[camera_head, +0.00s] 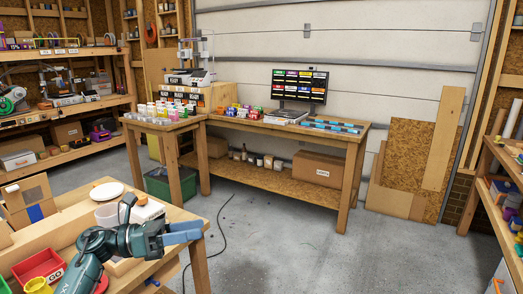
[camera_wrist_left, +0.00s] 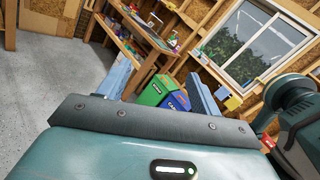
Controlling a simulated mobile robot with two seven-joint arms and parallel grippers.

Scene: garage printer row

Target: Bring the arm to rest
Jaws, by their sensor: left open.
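My left arm comes in at the lower left of the head view, over the near wooden table (camera_head: 190,216). Its left gripper (camera_head: 200,232) points right, past the table's right edge, with pale blue fingers. In the left wrist view the two fingers of the left gripper (camera_wrist_left: 160,88) stand well apart with nothing between them. The gripper is open and empty. My right gripper is not visible.
The near table holds a red bin (camera_head: 38,265), a white round lid (camera_head: 107,191) and a cardboard box (camera_head: 28,198). A workbench (camera_head: 270,130) with a monitor (camera_head: 300,86) stands behind. Grey floor between is clear except for a black cable (camera_head: 222,235). Green (camera_wrist_left: 155,91) and blue bins (camera_wrist_left: 177,102) show beyond the fingers.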

